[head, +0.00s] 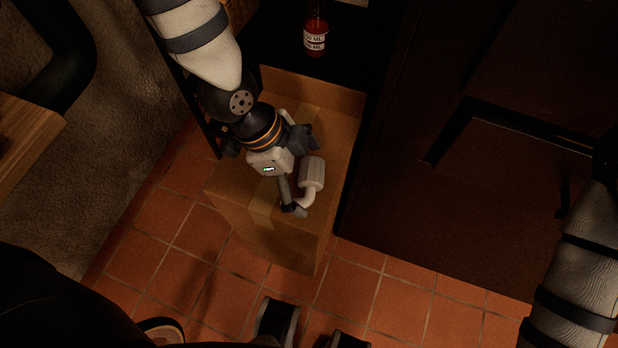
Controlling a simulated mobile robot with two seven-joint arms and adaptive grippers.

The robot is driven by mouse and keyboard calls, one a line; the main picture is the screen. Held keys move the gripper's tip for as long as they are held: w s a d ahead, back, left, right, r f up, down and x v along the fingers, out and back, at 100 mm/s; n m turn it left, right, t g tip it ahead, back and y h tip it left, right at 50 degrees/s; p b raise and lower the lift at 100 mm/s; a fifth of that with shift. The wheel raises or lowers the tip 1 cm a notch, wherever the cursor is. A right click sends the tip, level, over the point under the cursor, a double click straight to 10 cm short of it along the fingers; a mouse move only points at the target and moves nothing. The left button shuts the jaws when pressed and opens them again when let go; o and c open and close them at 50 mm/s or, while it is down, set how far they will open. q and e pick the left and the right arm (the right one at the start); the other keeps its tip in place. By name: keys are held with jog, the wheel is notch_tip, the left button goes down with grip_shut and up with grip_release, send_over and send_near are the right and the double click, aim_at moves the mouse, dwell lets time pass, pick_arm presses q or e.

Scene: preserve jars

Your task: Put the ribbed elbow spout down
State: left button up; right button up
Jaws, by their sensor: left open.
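The ribbed elbow spout (312,174) is pale, with a thick ribbed cylinder and a thinner bent pipe at its lower end. It appears to rest on top of the cardboard box (262,215), near the box's right side. My left gripper (303,172) is open, pointing down over the box. One finger is by the bent pipe and the other is above the ribbed part. Whether a finger still touches the spout cannot be told. My right arm shows at the right edge, but its gripper is out of view.
A red bottle with a white label (315,42) stands in the dark space behind the box. A dark cabinet (480,190) stands close on the right. A wooden edge (22,138) is at far left. Tiled floor (190,265) lies in front.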

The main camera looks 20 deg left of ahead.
pick_arm(q)
jog(key=shift+x, duration=0.9)
jog(key=shift+w+r, duration=0.1)
jog(key=c, duration=1.3)
jog(key=shift+o, duration=0.2)
